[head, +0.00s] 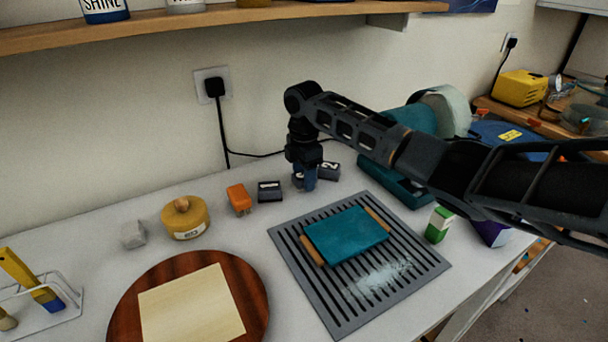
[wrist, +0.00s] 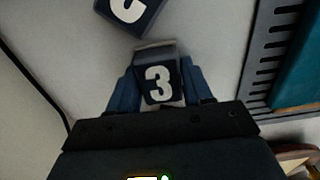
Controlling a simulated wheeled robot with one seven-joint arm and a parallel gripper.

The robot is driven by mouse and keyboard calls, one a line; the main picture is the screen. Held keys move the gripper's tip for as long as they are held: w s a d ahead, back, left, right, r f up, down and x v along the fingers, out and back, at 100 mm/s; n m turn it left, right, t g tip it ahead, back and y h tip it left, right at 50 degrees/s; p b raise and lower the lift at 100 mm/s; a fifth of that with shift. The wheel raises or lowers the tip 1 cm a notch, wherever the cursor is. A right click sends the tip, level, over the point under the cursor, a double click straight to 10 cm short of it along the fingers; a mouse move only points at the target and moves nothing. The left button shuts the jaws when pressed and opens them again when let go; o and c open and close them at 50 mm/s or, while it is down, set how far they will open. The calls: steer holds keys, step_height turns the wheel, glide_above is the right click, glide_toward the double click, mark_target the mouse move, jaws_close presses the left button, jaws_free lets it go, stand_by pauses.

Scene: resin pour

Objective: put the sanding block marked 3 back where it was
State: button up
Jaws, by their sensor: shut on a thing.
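The sanding block marked 3 (wrist: 158,84) is a small dark block with a white 3 on its top, seen in the wrist view. My gripper (wrist: 158,98) is shut on it, with one blue finger on each side. In the head view my gripper (head: 305,182) points down at the back of the table, and the held block is mostly hidden by the fingers. Another dark block with a white marking (wrist: 130,10) lies just beyond it, cut off in the wrist view; it also shows in the head view (head: 329,171). I cannot tell whether the held block touches the table.
A grey slotted rack (head: 285,240) with a teal slab (head: 345,235) lies in front of my gripper. A dark block (head: 270,191), an orange block (head: 239,199) and a yellow tin (head: 185,220) stand to the left. A teal machine (head: 408,120) stands behind my arm.

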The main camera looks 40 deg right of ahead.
steer(key=o, duration=1)
steer(key=shift+r+b, duration=0.45)
steer(key=shift+r, duration=3.4)
